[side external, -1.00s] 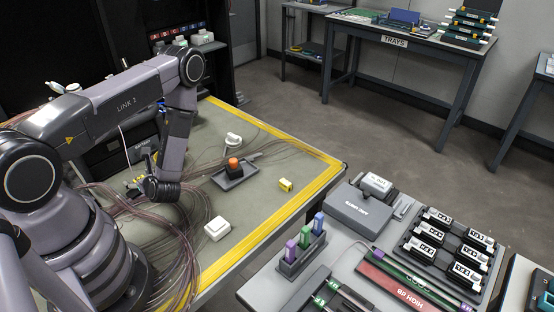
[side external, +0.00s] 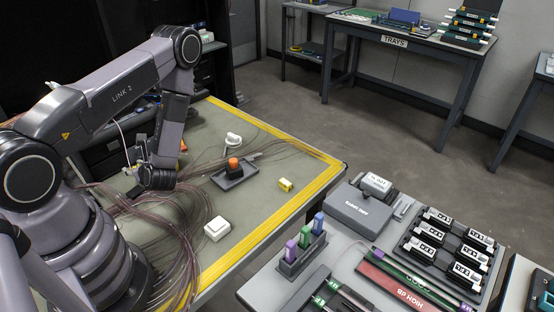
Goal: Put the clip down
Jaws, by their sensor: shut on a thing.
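My gripper (side external: 136,189) is at the end of my wrist, low over the left part of the grey work mat (side external: 262,215), among the looped fibres. It is small and dark here and partly covered by my wrist. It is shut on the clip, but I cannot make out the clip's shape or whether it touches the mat.
A grey tray (side external: 242,177) with an orange-topped black part (side external: 233,166), a white round part (side external: 233,139), a yellow block (side external: 286,185) and a white box (side external: 217,229) sit on the mat. Thin brown fibres (side external: 140,212) spread around my arm.

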